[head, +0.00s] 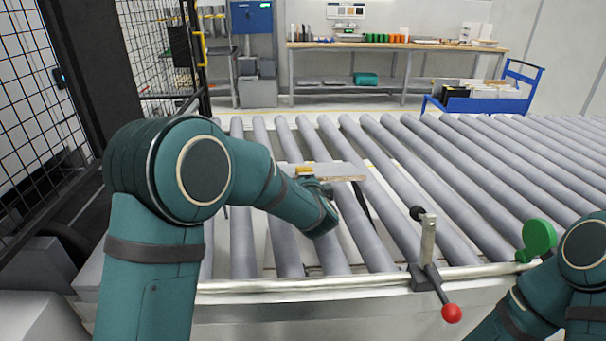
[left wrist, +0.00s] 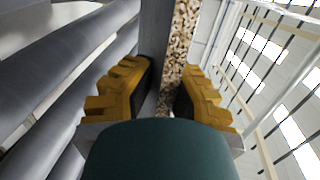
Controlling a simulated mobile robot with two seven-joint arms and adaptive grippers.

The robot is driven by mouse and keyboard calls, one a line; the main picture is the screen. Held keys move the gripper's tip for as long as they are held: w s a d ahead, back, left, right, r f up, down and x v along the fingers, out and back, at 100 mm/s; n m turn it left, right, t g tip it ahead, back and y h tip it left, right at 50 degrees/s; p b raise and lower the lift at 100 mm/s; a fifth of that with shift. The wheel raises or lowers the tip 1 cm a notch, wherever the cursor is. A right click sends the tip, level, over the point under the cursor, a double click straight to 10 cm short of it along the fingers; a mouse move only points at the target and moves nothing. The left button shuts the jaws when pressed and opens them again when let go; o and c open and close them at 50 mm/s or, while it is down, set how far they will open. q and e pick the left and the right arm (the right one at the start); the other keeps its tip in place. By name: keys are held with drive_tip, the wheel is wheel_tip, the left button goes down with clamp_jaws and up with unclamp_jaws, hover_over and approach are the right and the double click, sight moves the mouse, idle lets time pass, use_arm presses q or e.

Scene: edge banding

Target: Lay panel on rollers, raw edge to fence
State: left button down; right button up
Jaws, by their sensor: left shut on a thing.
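The panel (head: 335,168) has a grey face and a speckled tan raw edge. In the head view it is small, over the middle of the rollers (head: 313,140), with the tan edge on its near side. My left gripper (head: 305,172) is shut on it, with yellow fingers. The left wrist view shows the fingers (left wrist: 164,78) on both sides of the panel (left wrist: 153,45), the raw edge (left wrist: 181,45) running up between them. I cannot tell whether the panel touches the rollers. A pale rail (head: 330,284), perhaps the fence, runs along the rollers' near side. My right gripper is out of view.
A clamp post (head: 428,245) with a red-knobbed lever (head: 451,313) stands at the near rail. A green disc (head: 539,235) is to its right, near my right arm. Mesh fencing (head: 35,110) stands at left. The rollers to the right are clear.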

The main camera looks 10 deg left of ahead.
use_arm(q)
wheel_tip(320, 180, down, 10)
drive_tip(key=b, duration=0.3)
drive_tip(key=shift+r, duration=0.2)
idle(0.5)
unclamp_jaws()
idle(0.3)
drive_tip(key=v, duration=0.7)
drive_tip(key=shift+s, duration=0.25)
